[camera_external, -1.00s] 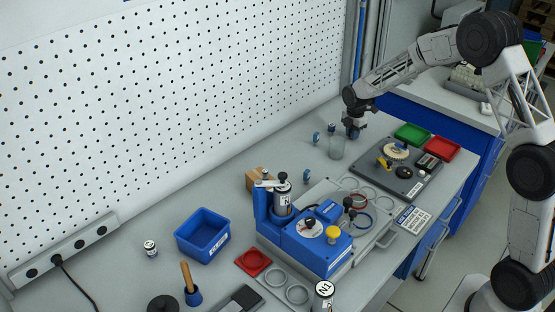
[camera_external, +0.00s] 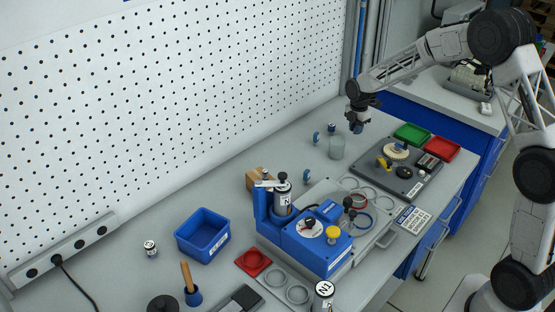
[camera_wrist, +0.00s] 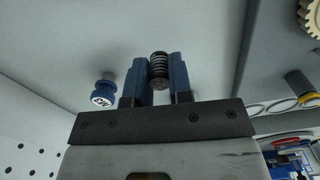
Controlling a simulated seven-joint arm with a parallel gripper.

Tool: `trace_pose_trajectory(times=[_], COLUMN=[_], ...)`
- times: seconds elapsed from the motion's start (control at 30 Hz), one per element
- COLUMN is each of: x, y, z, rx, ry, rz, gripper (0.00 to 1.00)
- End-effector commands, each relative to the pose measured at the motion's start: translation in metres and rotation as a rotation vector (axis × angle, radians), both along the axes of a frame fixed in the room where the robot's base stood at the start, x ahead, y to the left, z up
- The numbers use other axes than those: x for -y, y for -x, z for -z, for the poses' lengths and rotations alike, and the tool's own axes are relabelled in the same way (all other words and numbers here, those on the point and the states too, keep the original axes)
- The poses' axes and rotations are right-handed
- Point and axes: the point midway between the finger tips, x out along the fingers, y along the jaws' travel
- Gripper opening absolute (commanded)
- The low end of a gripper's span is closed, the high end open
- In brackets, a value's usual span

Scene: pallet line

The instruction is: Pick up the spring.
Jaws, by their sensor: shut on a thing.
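The dark coiled spring (camera_wrist: 159,70) stands upright between the two blue fingers of my gripper (camera_wrist: 158,66) in the wrist view, and the fingers are shut on it. The spring is too small to make out there.
A grey board with a gear (camera_external: 396,151) lies to the right of the gripper, with a green tray (camera_external: 412,134) and a red tray (camera_external: 443,149) behind it. A blue machine (camera_external: 300,235) stands nearer.

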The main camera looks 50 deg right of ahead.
Motion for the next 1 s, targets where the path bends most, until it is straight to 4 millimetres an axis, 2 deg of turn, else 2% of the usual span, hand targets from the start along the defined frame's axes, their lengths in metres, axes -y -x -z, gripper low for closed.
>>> trace_pose_trajectory(times=[0.7, 1.0], x=[-0.035, -0.043], y=[0.105, 0.13], z=[-0.012, -0.013], rx=[0.002, 0.001], ry=[0.0, 0.0], rz=[0.0, 0.0], gripper=[0.0, 0.0])
